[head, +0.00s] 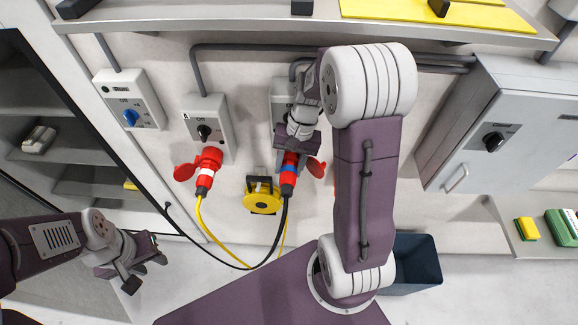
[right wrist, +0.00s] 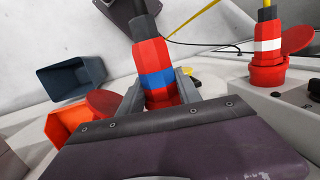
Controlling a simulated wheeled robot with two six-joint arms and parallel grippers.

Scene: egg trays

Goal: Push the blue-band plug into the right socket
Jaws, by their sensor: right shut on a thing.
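The blue-band plug (head: 288,180) is red with a blue ring and hangs on a black cable below the right switch box (head: 281,92). My right gripper (head: 291,156) is shut on it; in the right wrist view the blue-band plug (right wrist: 153,58) sits between both fingers. The right socket's mouth is hidden behind my gripper, so I cannot tell how far the plug is in. Its round red lid (head: 316,167) stands open at the side; the lid (right wrist: 106,103) also shows in the right wrist view. My left gripper (head: 146,270) is open and empty, low at the left.
A white-band plug (head: 205,178) with a yellow cable is in the left socket under its box (head: 208,118). A yellow reel (head: 262,199) is between the cables. A grey cabinet (head: 510,120) is at right, a dark bin (head: 415,265) below, and a shelf edge (head: 250,30) above.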

